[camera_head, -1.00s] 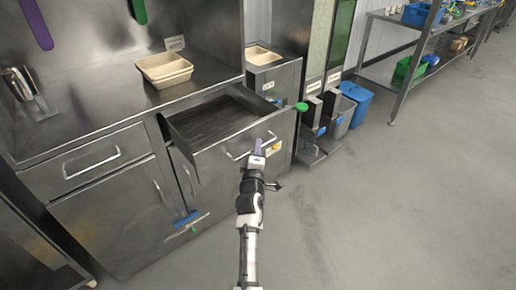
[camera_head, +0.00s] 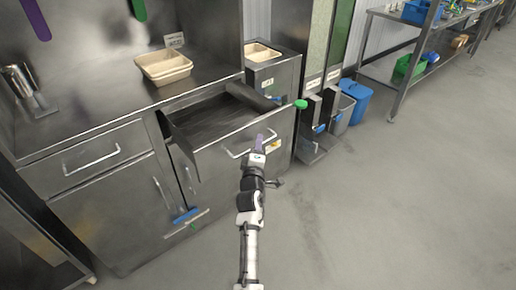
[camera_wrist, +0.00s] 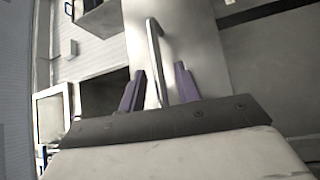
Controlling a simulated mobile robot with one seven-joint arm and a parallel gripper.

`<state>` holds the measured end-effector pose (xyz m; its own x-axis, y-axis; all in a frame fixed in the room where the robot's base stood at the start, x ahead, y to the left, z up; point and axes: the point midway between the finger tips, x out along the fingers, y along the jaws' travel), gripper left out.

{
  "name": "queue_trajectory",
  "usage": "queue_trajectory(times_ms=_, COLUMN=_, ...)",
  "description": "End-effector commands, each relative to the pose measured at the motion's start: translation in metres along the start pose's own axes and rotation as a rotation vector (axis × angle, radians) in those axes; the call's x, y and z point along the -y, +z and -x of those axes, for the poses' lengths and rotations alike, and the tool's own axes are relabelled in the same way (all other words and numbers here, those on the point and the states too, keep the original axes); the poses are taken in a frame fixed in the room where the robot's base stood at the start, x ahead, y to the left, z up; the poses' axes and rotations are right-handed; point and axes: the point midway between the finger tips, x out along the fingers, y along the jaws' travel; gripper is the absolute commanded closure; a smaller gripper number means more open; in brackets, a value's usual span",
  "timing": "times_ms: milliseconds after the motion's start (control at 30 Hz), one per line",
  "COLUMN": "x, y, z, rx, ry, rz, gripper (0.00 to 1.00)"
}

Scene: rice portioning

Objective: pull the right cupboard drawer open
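The right cupboard drawer (camera_head: 222,153) is a steel drawer under the counter and stands well out of the cabinet, its empty-looking dark inside showing. Its bar handle (camera_head: 238,154) is on the front face. My gripper (camera_head: 260,141) is at this handle, by its right part. In the wrist view, the two purple fingers (camera_wrist: 159,76) are apart, with the handle bar (camera_wrist: 155,45) running between them. The lower end of the bar is close to my gripper's base.
The closed left drawer (camera_head: 85,171) and cupboard doors are beside it. A beige tray (camera_head: 164,66) stands on the counter. Dispensers (camera_head: 311,139) and a blue bin (camera_head: 357,98) stand to the right. The grey floor (camera_head: 400,210) at right is clear.

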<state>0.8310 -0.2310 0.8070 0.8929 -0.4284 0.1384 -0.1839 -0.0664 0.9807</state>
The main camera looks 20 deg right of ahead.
Motion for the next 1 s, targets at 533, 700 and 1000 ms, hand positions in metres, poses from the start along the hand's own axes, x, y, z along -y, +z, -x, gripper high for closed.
queue_trajectory(times_ms=533, x=0.004, y=0.0, z=0.086, rx=-0.001, ry=-0.002, rz=0.001, gripper=0.68)
queue_trajectory(times_ms=700, x=0.003, y=0.0, z=0.116, rx=0.0, ry=-0.002, rz=0.001, gripper=0.68)
queue_trajectory(times_ms=1000, x=0.0, y=0.0, z=0.138, rx=0.0, ry=0.0, rz=0.0, gripper=0.68)
